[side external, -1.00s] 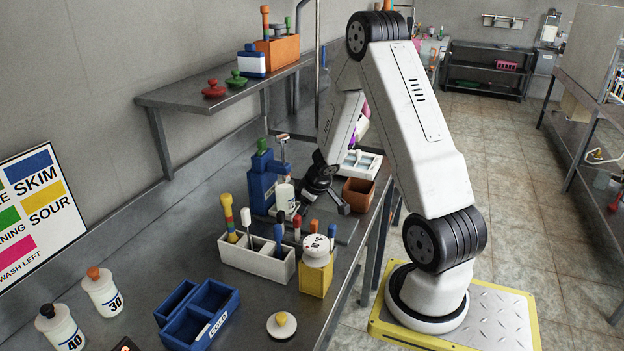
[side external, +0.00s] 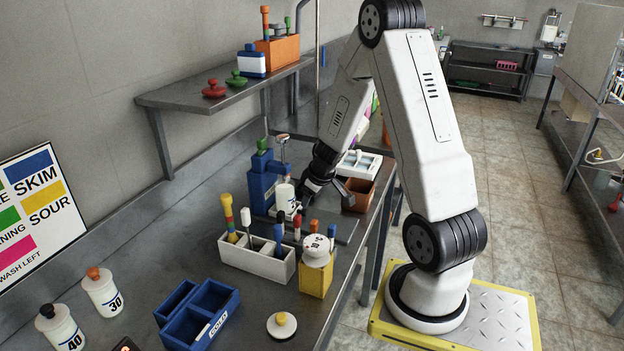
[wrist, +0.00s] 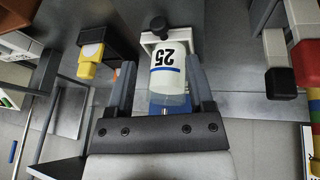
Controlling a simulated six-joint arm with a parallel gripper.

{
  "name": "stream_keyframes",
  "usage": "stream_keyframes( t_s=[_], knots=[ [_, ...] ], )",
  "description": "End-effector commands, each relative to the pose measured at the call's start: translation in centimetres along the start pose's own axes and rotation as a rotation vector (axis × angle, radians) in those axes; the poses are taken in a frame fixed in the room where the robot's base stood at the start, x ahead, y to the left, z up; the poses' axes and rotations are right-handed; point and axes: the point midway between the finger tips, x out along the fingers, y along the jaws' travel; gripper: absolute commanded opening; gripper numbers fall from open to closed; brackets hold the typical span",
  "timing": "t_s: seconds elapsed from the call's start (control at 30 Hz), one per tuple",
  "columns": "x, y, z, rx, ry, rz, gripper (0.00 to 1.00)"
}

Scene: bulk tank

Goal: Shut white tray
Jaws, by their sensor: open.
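A white tray-like part (wrist: 188,34) shows around the top of a white bottle marked 25 (wrist: 168,62) in the wrist view. The bottle has a dark cap and a blue band. In the side view the bottle (side external: 285,197) stands in front of a blue unit (side external: 262,183); the tray is mostly hidden there. My gripper (wrist: 160,78) is open, its fingers on either side of the bottle in the wrist view. I cannot tell whether they touch anything. In the side view my gripper (side external: 322,190) is just right of the bottle.
A white compartment holder (side external: 248,262) with several tools and a yellow block (side external: 315,278) stand nearer the camera. A brown box (side external: 358,194) and a white compartment tray (side external: 366,160) lie to the right. A blue bin (side external: 172,330) is at front left.

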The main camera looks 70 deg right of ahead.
Motion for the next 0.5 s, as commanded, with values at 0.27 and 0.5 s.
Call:
stream_keyframes(
  t_s=[0.27, 0.5],
  knots=[
    [-0.59, 0.02, 0.03, 0.000, -0.001, 0.001, 0.68],
    [-0.63, 0.00, 0.05, 0.001, -0.002, 0.001, 0.68]
  ],
)
